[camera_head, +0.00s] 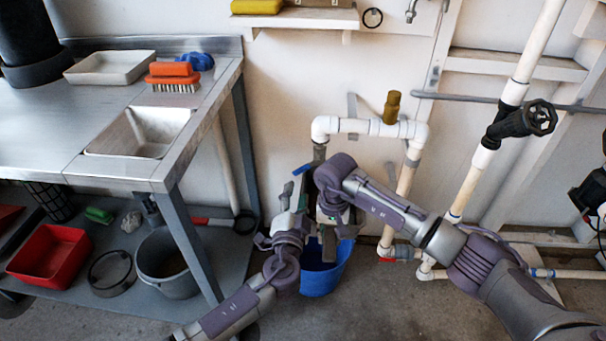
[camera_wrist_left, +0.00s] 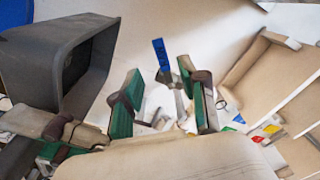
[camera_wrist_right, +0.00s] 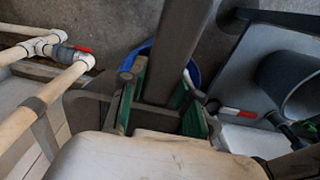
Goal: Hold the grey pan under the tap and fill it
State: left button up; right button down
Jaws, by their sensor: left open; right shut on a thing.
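The grey pan fills the left of the left wrist view (camera_wrist_left: 62,65), tilted, with its dark inside showing. My right gripper (camera_wrist_right: 162,92) is shut on the pan's grey body (camera_wrist_right: 183,40). In the head view the pan is mostly hidden behind my arms. A blue lever (camera_head: 302,169) sits below the end of the white pipe (camera_head: 321,128), where the tap appears to be. My left gripper (camera_wrist_left: 160,82) is open, with the blue lever (camera_wrist_left: 161,55) showing between and beyond its fingertips. I cannot tell whether it touches. No water is visible.
A blue bucket (camera_head: 322,279) stands on the floor below the grippers. White pipes (camera_head: 408,165) run along the wall at right. A metal bench (camera_head: 75,120) with a sink is at left, a grey bucket (camera_head: 168,262) and red tub (camera_head: 50,256) on its lower shelf.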

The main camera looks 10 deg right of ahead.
aim_at(300, 172)
pick_arm(q)
jog(key=x, duration=0.9)
jog(key=shift+w, duration=0.2)
grip_shut()
